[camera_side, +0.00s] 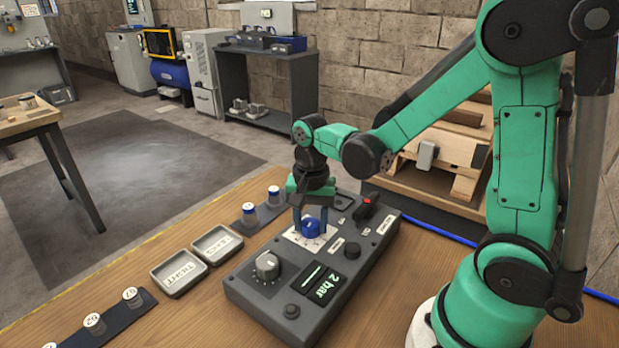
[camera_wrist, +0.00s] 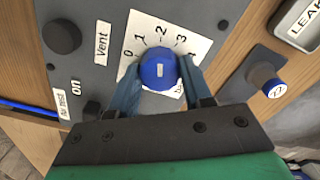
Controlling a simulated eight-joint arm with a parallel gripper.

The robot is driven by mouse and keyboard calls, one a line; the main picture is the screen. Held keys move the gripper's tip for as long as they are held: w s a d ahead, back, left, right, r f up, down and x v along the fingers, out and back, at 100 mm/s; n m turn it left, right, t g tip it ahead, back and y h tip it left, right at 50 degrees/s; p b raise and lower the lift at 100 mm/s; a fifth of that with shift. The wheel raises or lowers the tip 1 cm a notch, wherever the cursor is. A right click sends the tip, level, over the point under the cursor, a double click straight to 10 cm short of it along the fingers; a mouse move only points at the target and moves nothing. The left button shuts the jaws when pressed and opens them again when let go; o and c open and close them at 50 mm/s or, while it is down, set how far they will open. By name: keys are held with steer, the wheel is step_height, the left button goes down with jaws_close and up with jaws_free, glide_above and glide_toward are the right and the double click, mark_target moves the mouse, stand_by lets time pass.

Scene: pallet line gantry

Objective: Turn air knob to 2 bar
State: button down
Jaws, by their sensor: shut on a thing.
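The air knob is round and blue (camera_side: 310,229) and sits on a white scale plate on the grey control panel (camera_side: 262,318). In the wrist view the blue knob (camera_wrist: 157,66) has a small pale mark on top; I cannot tell which number it points to. The scale (camera_wrist: 143,29) shows 0, 1, 2 and 3, with its lower part hidden. My gripper (camera_side: 310,221) points down, shut on the knob with a finger on either side; the fingers also show in the wrist view (camera_wrist: 159,82).
A grey knob (camera_side: 267,264) and a dark button (camera_side: 292,311) are on the panel. A red switch (camera_side: 366,199) is at its far end. Two labelled trays (camera_side: 178,288) and racks with numbered capped pieces (camera_side: 130,293) lie left of the panel on the wooden table.

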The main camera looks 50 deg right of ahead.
mark_target(311, 222)
stand_by(0.5)
steer(key=shift+c, duration=1.8)
jaws_free()
steer(key=shift+r, duration=0.1)
steer(key=shift+r, duration=2.7)
steer(key=s+a+r+n+t, duration=0.2)
steer(key=n+t, duration=0.5)
steer(key=n, duration=0.5)
steer(key=shift+s+a+r, duration=0.25)
steer(key=shift+a+r, duration=0.4)
steer(key=shift+a, duration=0.6)
